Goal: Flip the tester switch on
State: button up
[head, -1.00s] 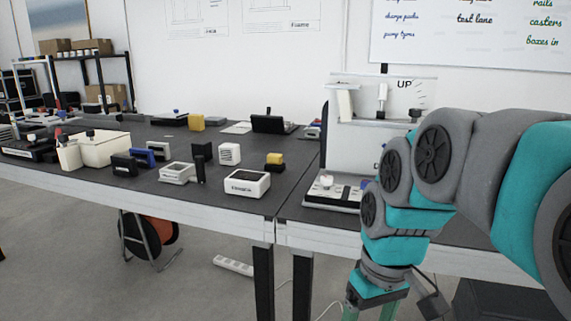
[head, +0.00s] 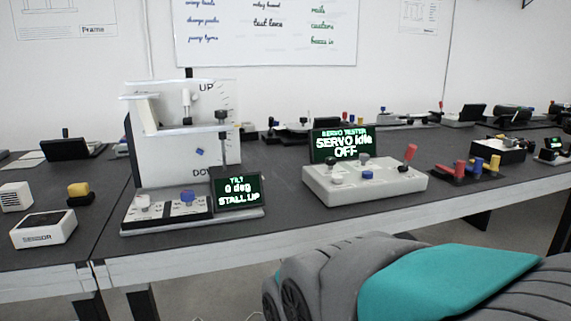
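The servo tester (head: 365,187) is a light grey box on the dark bench, right of the picture's middle. Its raised screen (head: 342,144) reads "SERVO TESTER", "SERVO idle", "OFF". A red-tipped lever (head: 410,153) stands up at its right end, leaning slightly right. A blue knob and darker knobs sit on its top face; I cannot tell which part is the switch. My gripper is outside the picture; only grey and teal links of my arm show at the lower right, in front of the bench edge.
A white tilt stand (head: 165,160) marked "UP" and "DO..." stands left of the tester; its small screen (head: 238,192) reads "0 deg", "STALL UP". Red, blue and yellow posts (head: 477,168) stand to the right. Bare bench lies between stand and tester.

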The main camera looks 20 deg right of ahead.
aim_at(412, 149)
jog(key=z, duration=1.05)
